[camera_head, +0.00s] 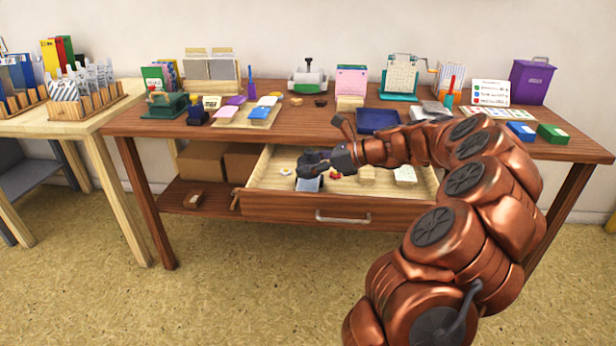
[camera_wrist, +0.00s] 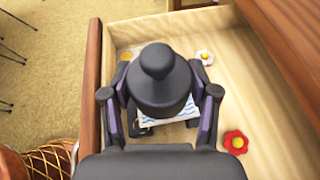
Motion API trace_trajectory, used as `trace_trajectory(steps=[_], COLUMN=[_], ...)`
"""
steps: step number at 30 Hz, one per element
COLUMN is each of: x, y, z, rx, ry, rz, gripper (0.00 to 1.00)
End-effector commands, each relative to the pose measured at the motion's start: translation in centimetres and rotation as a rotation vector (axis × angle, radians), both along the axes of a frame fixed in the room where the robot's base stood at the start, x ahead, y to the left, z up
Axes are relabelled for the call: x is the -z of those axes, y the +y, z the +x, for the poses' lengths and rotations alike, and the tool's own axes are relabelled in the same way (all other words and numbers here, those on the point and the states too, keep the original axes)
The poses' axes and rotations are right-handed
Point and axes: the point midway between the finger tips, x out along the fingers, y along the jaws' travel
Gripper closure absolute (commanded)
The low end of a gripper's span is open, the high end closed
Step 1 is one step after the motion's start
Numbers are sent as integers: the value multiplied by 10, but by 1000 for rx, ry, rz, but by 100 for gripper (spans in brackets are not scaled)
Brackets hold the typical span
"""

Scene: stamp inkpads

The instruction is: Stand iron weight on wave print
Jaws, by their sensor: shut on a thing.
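The iron weight (camera_wrist: 160,88) is a dark, round body with a knob on top. My gripper (camera_head: 312,164) is shut on it, with one finger on each side in the wrist view. The wave print (camera_wrist: 184,112), pale with blue wavy lines, shows partly from under the weight, which hides most of it.
The open drawer (camera_head: 330,208) has wooden walls close to the gripper's left in the wrist view. A red flower print (camera_wrist: 235,141) and a white flower print (camera_wrist: 205,57) lie nearby. A yellowish block (camera_head: 367,175) and a pale card (camera_head: 405,175) lie farther right. The tabletop (camera_head: 250,135) overhangs behind.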

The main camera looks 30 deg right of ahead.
Motion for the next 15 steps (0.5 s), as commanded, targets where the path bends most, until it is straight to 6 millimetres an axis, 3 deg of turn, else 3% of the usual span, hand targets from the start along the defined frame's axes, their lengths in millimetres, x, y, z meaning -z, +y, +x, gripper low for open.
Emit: trace_trajectory(steps=[5,12,15], x=[-1,31,35], y=[-1,-1,-1], z=[8,7,7], rx=[-1,-1,-1], ry=[-3,-2,-3], rz=[0,1,0], gripper=[100,100,100])
